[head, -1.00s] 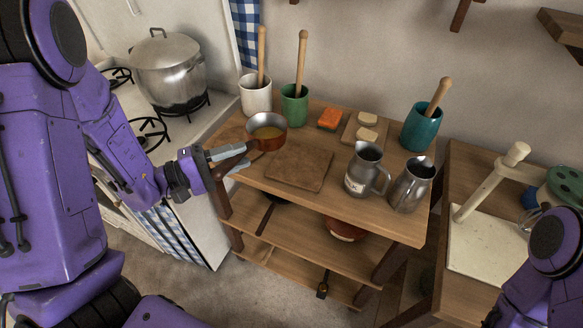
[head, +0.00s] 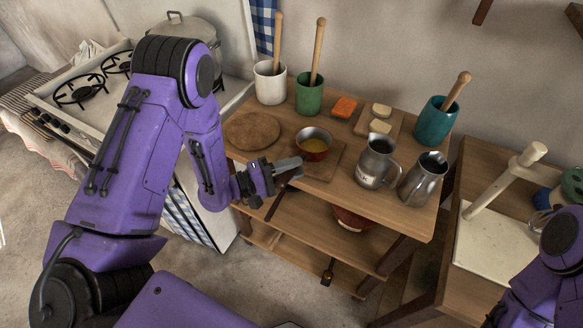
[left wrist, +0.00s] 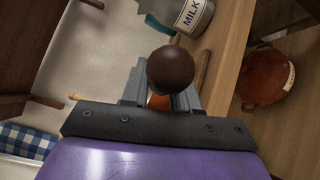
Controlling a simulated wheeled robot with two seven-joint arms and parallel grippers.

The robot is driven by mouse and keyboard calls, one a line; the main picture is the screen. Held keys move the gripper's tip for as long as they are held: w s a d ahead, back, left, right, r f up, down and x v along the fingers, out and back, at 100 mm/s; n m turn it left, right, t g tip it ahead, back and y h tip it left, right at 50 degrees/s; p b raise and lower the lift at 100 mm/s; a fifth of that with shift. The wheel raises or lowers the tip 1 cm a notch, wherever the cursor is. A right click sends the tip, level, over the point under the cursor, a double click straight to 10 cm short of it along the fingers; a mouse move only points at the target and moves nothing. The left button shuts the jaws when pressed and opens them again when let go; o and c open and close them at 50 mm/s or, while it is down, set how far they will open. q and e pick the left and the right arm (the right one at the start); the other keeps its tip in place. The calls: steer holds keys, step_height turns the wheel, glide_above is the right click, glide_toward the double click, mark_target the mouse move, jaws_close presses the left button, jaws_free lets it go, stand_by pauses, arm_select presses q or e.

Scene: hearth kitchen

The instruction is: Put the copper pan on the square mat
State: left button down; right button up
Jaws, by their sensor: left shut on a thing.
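My left gripper (head: 288,166) is shut on the pan's handle, coming from the lower left. My right gripper is out of view; only part of that arm shows at the right edge.
A round brown mat (head: 252,131) lies bare left of the pan. A milk jug (head: 375,165) and a second metal jug (head: 423,180) stand close on the right. Behind are an orange sponge (head: 345,107), a soap board (head: 378,124) and utensil pots, including a green one (head: 309,95).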

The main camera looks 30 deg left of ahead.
arm_select(q)
steer(key=c, duration=0.8)
jaws_free()
steer(key=shift+c, duration=0.2)
steer(key=shift+s+a, duration=0.2)
steer(key=shift+a, duration=0.05)
steer(key=b+v, duration=0.3)
steer(key=v, duration=0.8)
step_height(320, 180, down, 14)
steer(key=m+g+y, duration=0.2)
steer(key=y, duration=0.7)
steer(key=s+f+m+g+y, duration=0.1)
steer(key=s+f+g+y, duration=0.2)
steer(key=s, duration=0.6)
steer(key=s+a+f+m+g+y, duration=0.1)
steer(key=s+f+g+y, duration=0.3)
steer(key=s, duration=0.5)
step_height(320, 180, down, 3)
steer(key=shift+r+m+g, duration=0.15)
steer(key=shift+m+g, duration=0.35)
